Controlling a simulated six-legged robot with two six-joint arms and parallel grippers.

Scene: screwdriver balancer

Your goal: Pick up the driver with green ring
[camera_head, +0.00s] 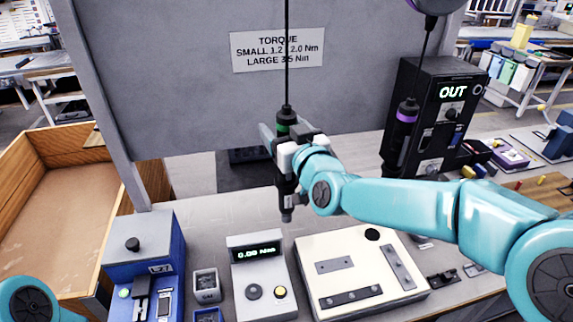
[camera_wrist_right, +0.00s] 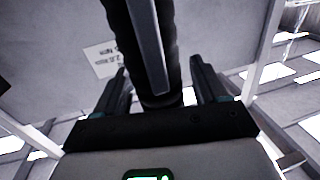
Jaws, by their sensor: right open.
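The driver with the green ring (camera_head: 284,118) hangs upright on a dark cable in the head view, its tip above the bench. My right gripper (camera_head: 284,143) is at the driver's upper body, just below the green ring, and hides part of it. In the right wrist view, the dark driver body (camera_wrist_right: 152,45) stands between the two spread fingers of the gripper (camera_wrist_right: 158,72), with gaps on both sides. The fingers are open. My left gripper is out of view.
A driver with a purple ring (camera_head: 407,110) hangs at the right before a black box reading OUT (camera_head: 450,92). Below are a torque meter (camera_head: 258,270), a cream fixture plate (camera_head: 350,255) and a blue device (camera_head: 150,260). A grey torque panel (camera_head: 190,90) stands behind.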

